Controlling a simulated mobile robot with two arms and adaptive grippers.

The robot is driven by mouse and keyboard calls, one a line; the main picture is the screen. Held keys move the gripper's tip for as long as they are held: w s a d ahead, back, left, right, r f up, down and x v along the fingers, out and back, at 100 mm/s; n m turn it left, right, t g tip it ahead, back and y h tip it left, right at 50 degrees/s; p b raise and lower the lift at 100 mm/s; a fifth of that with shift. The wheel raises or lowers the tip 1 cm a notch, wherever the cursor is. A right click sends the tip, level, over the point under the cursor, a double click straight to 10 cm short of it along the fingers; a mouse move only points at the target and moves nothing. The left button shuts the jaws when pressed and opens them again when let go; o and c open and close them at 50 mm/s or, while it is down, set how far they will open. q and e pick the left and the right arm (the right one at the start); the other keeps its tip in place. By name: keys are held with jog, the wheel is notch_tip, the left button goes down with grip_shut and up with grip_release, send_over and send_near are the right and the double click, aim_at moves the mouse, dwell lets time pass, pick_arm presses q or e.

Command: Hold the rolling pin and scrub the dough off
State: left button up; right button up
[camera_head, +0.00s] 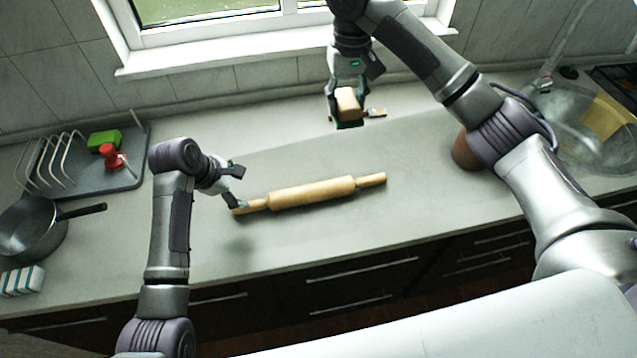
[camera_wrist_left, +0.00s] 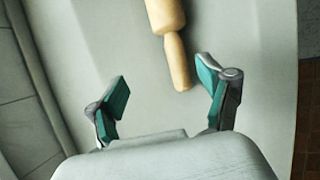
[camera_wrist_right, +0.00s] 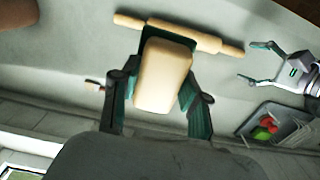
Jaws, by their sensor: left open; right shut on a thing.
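The wooden rolling pin (camera_head: 312,193) lies on the counter, slightly slanted. In the left wrist view its near handle (camera_wrist_left: 178,62) lies ahead of my open left gripper (camera_wrist_left: 163,90), nearer the right finger, and no finger visibly grips it. In the head view my left gripper (camera_head: 236,190) is at the pin's left handle. My right gripper (camera_head: 348,108) is shut on a tan block-shaped scrubber (camera_wrist_right: 163,75), held behind the pin toward the window. The scrubber's underside is hidden. I cannot make out separate dough on the pin.
A dark tray (camera_head: 120,172) with a rack, green sponge (camera_head: 104,139) and red item (camera_head: 109,154) is at left, near a pan (camera_head: 30,228). A brown cylinder (camera_head: 466,152) and the sink (camera_head: 575,125) are at right.

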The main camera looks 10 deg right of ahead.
jog(key=shift+r, duration=0.35)
notch_tip(320, 180, up, 6)
jog(key=p, duration=0.6)
jog(key=shift+r+p, duration=0.15)
jog(key=shift+p, duration=0.25)
jog(key=shift+s, duration=0.1)
pick_arm(q)
jog(key=w+d+r+v, duration=0.1)
jog(key=d+v, duration=0.1)
jog(key=v, duration=1.3)
jog(key=shift+a+r, duration=0.15)
jog(key=shift+r, duration=0.3)
jog(key=shift+s+f, duration=0.1)
